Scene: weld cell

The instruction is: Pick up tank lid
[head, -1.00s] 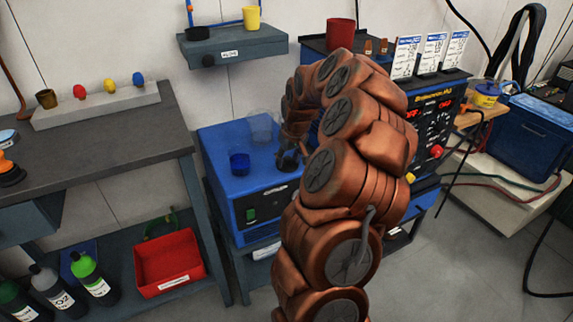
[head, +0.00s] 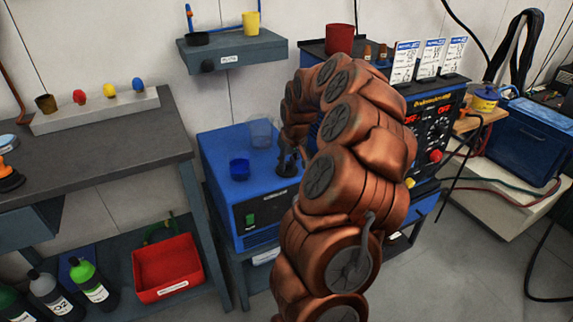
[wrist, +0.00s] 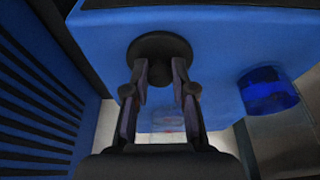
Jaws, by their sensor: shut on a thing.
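The tank lid (wrist: 160,46) is a dark round disc on the flat top of the blue box (wrist: 225,40) in the wrist view. My gripper (wrist: 159,68) has its two fingers at the near side of the disc, shut on it; the exact part held is hard to make out. In the head view the lid (head: 287,172) is a small dark shape at the right of the blue box top (head: 215,150), with my gripper (head: 287,158) over it. I cannot tell whether the lid touches the box.
A blue cup (head: 239,169) and a clear cup (head: 262,132) stand on the box, close to my gripper. A welding unit (head: 432,125) is to the right, behind my arm. A wall shelf (head: 232,52) hangs above. A grey bench (head: 90,150) stands at left.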

